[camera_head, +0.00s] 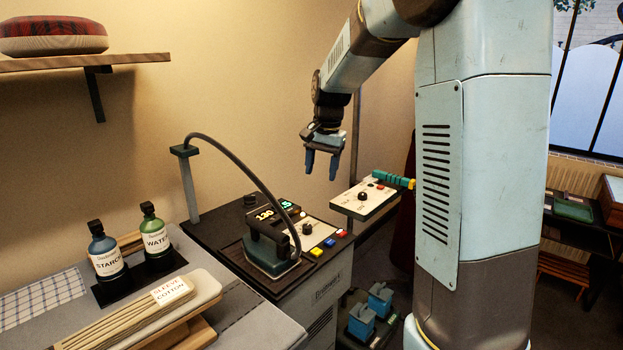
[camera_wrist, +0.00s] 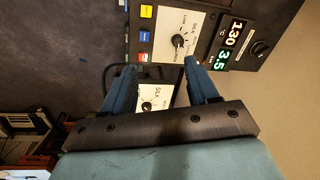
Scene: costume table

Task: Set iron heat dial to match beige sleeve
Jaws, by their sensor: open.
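The beige sleeve (camera_head: 115,318) lies on a padded board at the lower left of the head view, with a tag reading "SLEEVE COTTON" (camera_head: 173,291). The dark iron (camera_head: 268,247) rests on the black-topped station, beside a white dial plate with a black knob (camera_head: 307,228). The wrist view shows this knob (camera_wrist: 179,41) on a plate with "SILK" lettering; its exact setting is too small to tell. Displays read 130 (camera_wrist: 233,34) and 3.5 (camera_wrist: 224,58). My gripper (camera_head: 321,174) is open and empty, pointing down above the station's right side, apart from the knob (camera_wrist: 159,68).
Yellow, blue and red buttons (camera_head: 317,252) line the station's front edge. Starch (camera_head: 105,255) and water (camera_head: 154,238) bottles stand left. A cable arches over the iron.

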